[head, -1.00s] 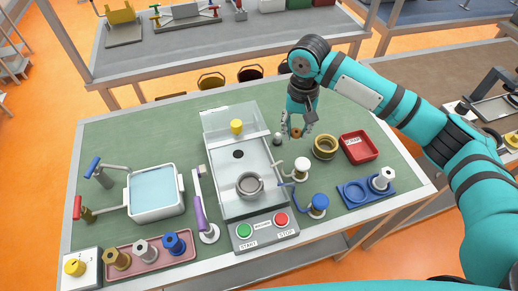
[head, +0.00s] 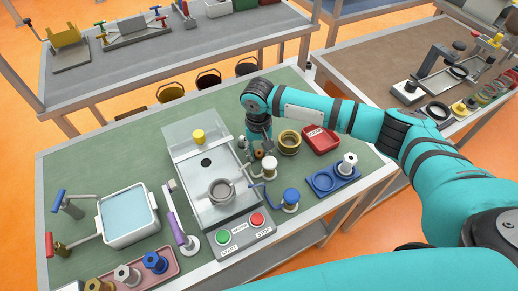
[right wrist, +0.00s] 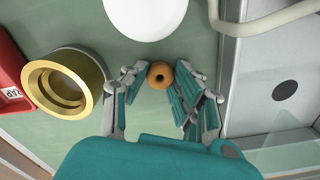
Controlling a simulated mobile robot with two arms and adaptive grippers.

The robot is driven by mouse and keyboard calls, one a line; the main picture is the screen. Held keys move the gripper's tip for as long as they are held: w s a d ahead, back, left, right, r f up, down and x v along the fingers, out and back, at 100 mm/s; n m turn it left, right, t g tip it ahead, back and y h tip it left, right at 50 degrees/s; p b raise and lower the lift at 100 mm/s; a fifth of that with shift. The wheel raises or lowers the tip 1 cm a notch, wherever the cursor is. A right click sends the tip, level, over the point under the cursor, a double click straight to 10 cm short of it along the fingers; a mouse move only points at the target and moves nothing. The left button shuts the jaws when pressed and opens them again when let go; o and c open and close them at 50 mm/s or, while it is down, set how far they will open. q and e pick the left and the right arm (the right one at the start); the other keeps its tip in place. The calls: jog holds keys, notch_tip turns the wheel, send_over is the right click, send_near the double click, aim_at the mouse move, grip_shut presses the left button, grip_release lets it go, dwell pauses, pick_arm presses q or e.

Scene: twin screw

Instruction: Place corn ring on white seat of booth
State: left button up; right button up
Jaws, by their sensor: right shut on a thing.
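My right gripper (head: 259,150) is at the right side of the clear-walled booth (head: 240,208), over the green tabletop. In the right wrist view its fingertips (right wrist: 160,75) are closed around a small orange-brown ring (right wrist: 160,74) with a dark hole. The ring (head: 260,154) is small and partly hidden by the fingers in the head view. A larger yellow-gold ring (head: 289,142) stands to its right. My left gripper is out of view.
A white-topped post (head: 270,167) stands just in front of the held ring, and a blue-topped post (head: 290,198) is nearer the front. A red tray (head: 321,141) and blue tray (head: 322,182) lie to the right. START and STOP buttons are at the booth's front.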

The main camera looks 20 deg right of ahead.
jog(key=o, duration=0.7)
